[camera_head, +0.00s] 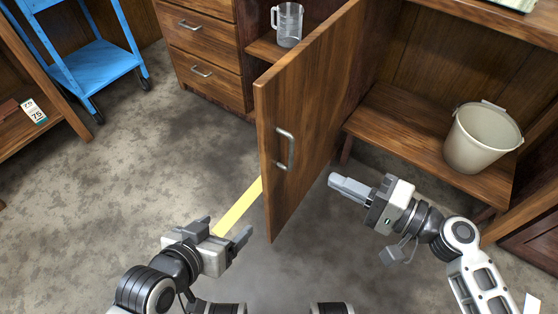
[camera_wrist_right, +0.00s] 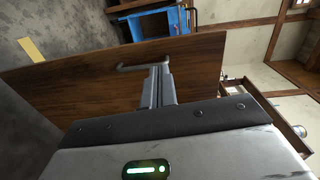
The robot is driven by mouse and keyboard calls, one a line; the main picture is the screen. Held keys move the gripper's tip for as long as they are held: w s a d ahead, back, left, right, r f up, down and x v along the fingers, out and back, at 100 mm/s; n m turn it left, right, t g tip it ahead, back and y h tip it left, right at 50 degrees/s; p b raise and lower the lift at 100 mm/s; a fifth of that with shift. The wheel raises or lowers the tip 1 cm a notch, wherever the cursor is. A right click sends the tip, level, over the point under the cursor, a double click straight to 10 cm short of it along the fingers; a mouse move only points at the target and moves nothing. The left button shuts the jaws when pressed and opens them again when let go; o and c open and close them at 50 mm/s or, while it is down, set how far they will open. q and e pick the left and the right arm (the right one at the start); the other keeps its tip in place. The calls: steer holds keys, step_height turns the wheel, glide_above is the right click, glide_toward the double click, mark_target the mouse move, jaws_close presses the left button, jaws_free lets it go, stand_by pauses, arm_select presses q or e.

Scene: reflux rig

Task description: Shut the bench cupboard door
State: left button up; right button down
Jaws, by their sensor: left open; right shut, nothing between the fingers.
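The wooden cupboard door (camera_head: 315,110) stands wide open, swung out toward me, hinged at its far right edge. Its outer face, with a grey bar handle (camera_head: 285,148), faces right. My right gripper (camera_head: 335,181) is shut and empty, to the right of that face and apart from the handle in the head view. In the right wrist view the door (camera_wrist_right: 90,85) spans the picture, and the handle (camera_wrist_right: 128,67) shows just beyond the shut fingers (camera_wrist_right: 160,72). My left gripper (camera_head: 228,228) is open and empty, left of the door's near edge.
A glass jug (camera_head: 289,25) stands on the cupboard shelf (camera_head: 266,47) behind the door. Drawers (camera_head: 205,65) are left of it. A pail (camera_head: 480,138) sits on a low shelf at right. A blue cart (camera_head: 92,65) stands far left. Yellow tape (camera_head: 238,207) marks the otherwise clear floor.

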steer(key=y+p, duration=0.1)
glide_toward(265, 139)
steer(key=x, duration=0.6)
steer(key=shift+w+a, duration=0.2)
steer(key=shift+a, duration=0.15)
